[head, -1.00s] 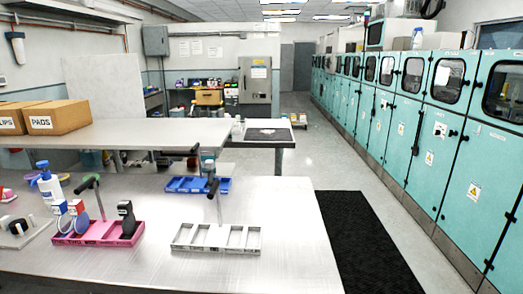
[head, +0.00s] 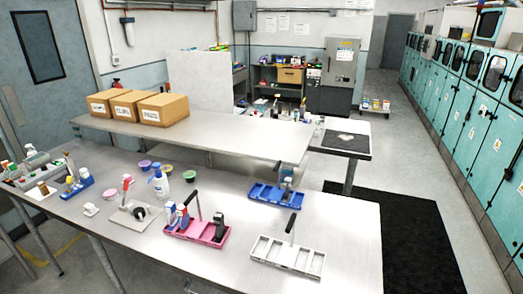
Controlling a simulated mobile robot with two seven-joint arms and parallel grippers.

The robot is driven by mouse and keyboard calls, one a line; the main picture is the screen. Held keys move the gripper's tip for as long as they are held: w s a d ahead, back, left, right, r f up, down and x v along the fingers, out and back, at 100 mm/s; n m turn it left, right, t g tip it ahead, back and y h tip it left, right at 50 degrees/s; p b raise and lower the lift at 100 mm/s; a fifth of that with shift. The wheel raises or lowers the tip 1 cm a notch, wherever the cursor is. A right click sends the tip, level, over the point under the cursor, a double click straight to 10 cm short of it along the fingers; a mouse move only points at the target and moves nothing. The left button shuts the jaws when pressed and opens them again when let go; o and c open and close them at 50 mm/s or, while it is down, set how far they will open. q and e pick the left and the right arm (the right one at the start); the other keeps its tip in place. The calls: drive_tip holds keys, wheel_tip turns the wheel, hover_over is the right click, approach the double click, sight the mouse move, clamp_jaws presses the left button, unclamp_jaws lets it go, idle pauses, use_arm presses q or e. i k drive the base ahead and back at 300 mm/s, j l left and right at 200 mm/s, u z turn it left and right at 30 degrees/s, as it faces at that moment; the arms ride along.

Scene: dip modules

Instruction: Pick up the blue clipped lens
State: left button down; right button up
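Neither of my grippers is in the head view. A pink tray (head: 209,239) with a dark upright handle stands on the near steel table. At its left end stand two small upright pieces with blue and red parts (head: 183,217). One may be the blue clipped lens, but they are too small to tell. A black upright piece (head: 220,227) stands at the tray's right end. A blue compartment tray (head: 275,196) lies farther back. A pale grey tray (head: 287,257) with a dark upright handle lies to the right, its slots seemingly empty.
A white bottle with a blue top (head: 160,183), a pale plate (head: 136,214) with small items and several coloured bowls are left of the pink tray. A raised shelf (head: 230,135) with labelled boxes (head: 163,110) runs behind. The near table's right end (head: 350,235) is clear.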

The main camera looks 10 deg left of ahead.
sight(172, 219)
drive_tip(key=u, duration=1.15)
